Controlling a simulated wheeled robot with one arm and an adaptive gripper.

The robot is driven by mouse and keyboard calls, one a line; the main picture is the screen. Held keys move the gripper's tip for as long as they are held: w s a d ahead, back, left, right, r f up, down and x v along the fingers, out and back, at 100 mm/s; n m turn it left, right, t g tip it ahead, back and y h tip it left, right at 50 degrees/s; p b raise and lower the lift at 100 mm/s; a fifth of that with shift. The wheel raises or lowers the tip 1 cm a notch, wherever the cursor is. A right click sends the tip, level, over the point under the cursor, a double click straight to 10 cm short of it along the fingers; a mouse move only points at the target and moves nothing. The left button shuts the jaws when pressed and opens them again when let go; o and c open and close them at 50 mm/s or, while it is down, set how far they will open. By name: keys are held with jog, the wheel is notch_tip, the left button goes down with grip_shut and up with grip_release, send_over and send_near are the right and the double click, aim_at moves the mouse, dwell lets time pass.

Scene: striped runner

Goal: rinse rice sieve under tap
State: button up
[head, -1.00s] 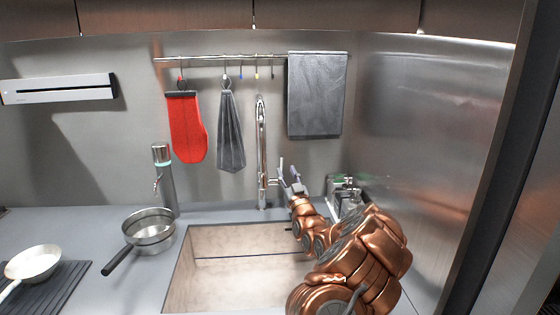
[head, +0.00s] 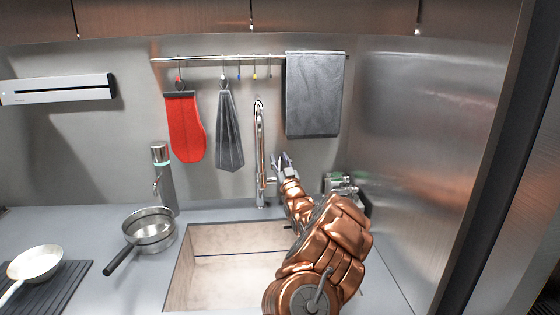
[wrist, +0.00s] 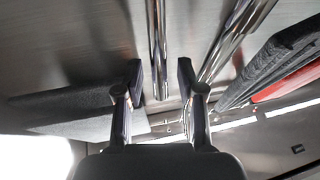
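A shiny metal bowl-shaped vessel (head: 150,232) with a dark handle, apparently the sieve, stands on the counter left of the sink. I cannot make out rice in it. The tall chrome tap (head: 261,150) stands behind the sink (head: 180,275). My gripper (head: 279,160) is raised just right of the tap, over the back of the sink. In the wrist view my gripper (wrist: 160,78) has its two fingers apart with nothing gripped. A chrome rod (wrist: 159,45) shows between the fingertips; I cannot tell its depth. A second chrome pipe (wrist: 232,42) slants to its right.
A red mitt (head: 186,128), a grey cloth (head: 229,130) and a grey towel (head: 314,95) hang from a rail behind. A metal dispenser (head: 164,185) stands left of the tap. A white pan (head: 35,262) sits far left. A metal wall (head: 430,150) closes the right side.

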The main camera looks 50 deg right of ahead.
grip_shut()
dwell(0.6)
